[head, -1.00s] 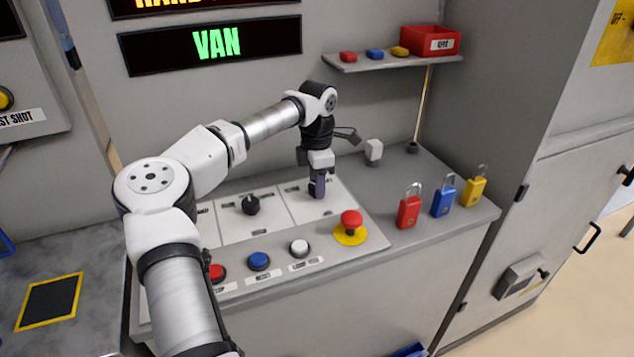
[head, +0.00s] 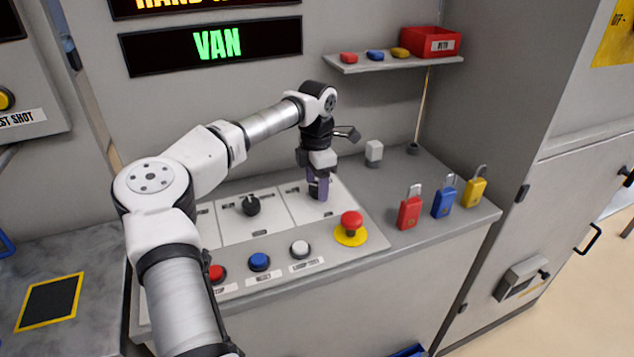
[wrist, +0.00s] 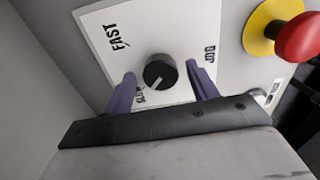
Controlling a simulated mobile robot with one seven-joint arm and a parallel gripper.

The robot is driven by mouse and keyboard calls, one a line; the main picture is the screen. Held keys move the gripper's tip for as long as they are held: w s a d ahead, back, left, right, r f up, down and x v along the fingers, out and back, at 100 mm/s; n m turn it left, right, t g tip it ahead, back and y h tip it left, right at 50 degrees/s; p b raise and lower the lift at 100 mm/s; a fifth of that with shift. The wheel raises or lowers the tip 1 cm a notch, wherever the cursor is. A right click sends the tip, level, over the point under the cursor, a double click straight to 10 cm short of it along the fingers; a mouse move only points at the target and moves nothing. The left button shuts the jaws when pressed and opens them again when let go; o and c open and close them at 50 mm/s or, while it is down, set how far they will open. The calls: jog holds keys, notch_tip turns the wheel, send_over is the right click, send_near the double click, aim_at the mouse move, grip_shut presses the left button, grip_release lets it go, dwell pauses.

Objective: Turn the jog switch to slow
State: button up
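The jog switch is a black round knob (wrist: 160,72) on a white plate (wrist: 100,50) in the wrist view. Its white mark points to the lower left, toward a partly hidden label that seems to read SLOW (wrist: 140,97). FAST is printed at the upper left and JOG at the right. My gripper (wrist: 163,80) is open, with one purple finger on each side of the knob and a gap between knob and fingers. In the head view my gripper (head: 318,188) is low over the right plate of the panel and hides the jog knob.
A red mushroom button (head: 351,221) on a yellow base stands close by at the front right. Another black knob (head: 251,206) is on the plate to the left. White (head: 300,248), blue (head: 259,262) and red buttons line the front. Several padlocks (head: 410,211) stand at the right.

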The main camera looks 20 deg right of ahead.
aim_at(317, 185)
notch_tip(317, 185, up, 14)
jog(key=b, duration=0.1)
jog(key=shift+b, duration=0.4)
jog(key=shift+f, duration=0.15)
dwell(0.4)
